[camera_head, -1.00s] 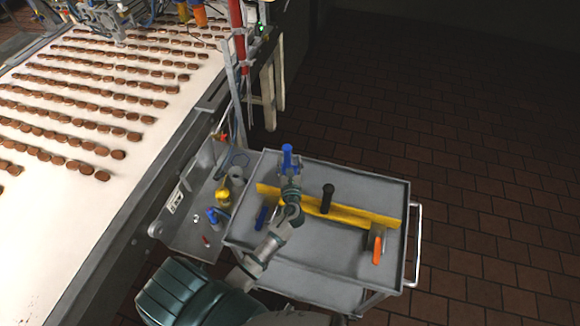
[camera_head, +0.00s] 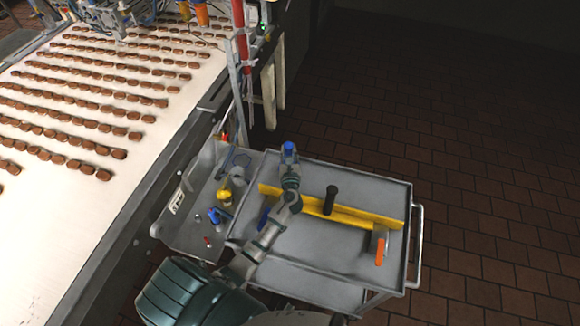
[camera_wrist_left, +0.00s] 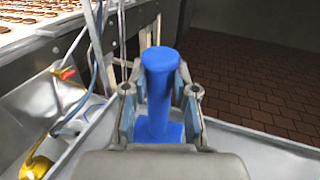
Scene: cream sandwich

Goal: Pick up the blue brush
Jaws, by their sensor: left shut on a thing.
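The blue brush (camera_head: 288,147) is at the far left part of the grey cart top, with its upper end showing beyond my left gripper (camera_head: 289,160). In the left wrist view the brush (camera_wrist_left: 160,68) stands upright between the two fingers of my left gripper (camera_wrist_left: 158,104), which is shut on its handle. A wider blue part shows low between the fingers; the brush's lowest part is hidden by the gripper body. I cannot tell whether it touches the cart. My right gripper is not in view.
The cart (camera_head: 340,262) also holds a yellow bar (camera_head: 353,216), a black upright handle (camera_head: 330,198), an orange-handled tool (camera_head: 379,250) and another blue item (camera_head: 263,217). A grey tray (camera_head: 185,238) with small tools and a conveyor (camera_head: 60,230) lie to the left.

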